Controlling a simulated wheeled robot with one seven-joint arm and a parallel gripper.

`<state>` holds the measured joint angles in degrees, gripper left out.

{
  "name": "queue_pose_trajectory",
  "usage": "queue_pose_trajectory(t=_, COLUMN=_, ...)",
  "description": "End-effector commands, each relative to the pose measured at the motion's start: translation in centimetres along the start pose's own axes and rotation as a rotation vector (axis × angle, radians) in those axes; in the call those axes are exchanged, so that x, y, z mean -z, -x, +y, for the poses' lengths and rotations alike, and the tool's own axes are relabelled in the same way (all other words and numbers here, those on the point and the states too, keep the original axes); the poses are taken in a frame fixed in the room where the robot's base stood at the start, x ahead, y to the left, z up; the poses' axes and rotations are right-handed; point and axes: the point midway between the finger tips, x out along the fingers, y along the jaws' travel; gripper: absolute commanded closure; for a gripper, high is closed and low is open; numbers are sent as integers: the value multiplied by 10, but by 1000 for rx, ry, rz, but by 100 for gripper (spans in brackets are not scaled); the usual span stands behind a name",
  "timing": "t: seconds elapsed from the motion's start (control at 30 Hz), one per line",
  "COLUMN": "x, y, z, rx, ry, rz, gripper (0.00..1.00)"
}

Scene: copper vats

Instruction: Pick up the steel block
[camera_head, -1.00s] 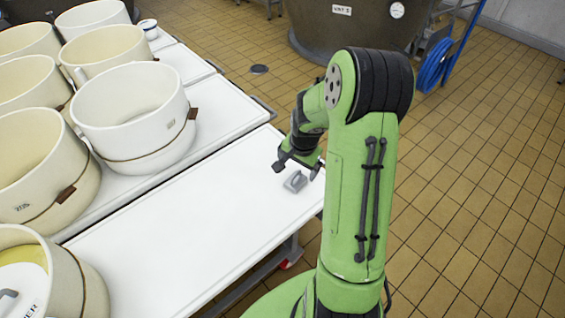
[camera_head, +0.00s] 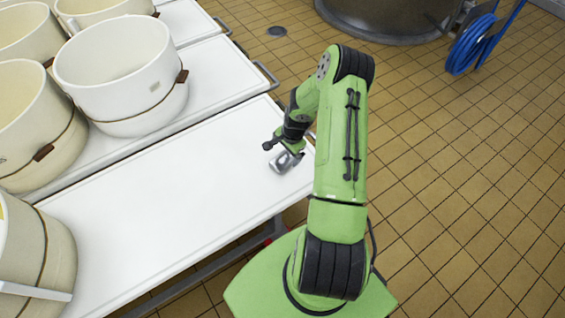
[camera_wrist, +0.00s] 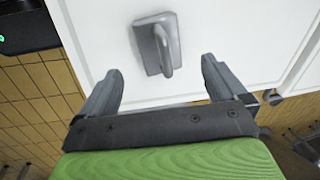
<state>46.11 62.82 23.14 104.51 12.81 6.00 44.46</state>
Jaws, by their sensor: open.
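The steel block (camera_head: 281,162) is a small grey metal piece with a raised loop handle. It sits on the white tabletop near its right edge in the head view. In the wrist view the steel block (camera_wrist: 157,45) lies on the white surface, just beyond my fingertips and roughly centred between them, with its handle standing up. My gripper (camera_head: 283,146) is close to the block in the head view. In the wrist view my gripper (camera_wrist: 160,82) has its two grey fingers wide apart with nothing between them. In the head view the gripper partly overlaps the block.
Several cream vats (camera_head: 118,60) stand on the tables to the left. The white table (camera_head: 150,215) is bare left of the block. A metal rail handle (camera_head: 266,74) sticks out at the table's edge. A blue hose (camera_head: 470,48) hangs at the back right.

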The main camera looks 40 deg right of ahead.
Motion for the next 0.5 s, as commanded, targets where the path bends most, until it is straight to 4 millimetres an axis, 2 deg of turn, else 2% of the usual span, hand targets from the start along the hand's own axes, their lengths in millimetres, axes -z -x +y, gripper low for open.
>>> queue_pose_trajectory(t=0.03, x=0, y=-9, z=0, rx=0, ry=0, rz=-1, gripper=2)
queue_pose_trajectory(t=0.17, x=0, y=-24, z=1, rx=0, ry=-1, rz=1, gripper=2)
queue_pose_trajectory(t=0.33, x=0, y=-57, z=1, rx=0, ry=1, rz=0, gripper=2)
queue_pose_trajectory(t=0.5, x=1, y=-66, z=0, rx=1, ry=2, rz=1, gripper=2)
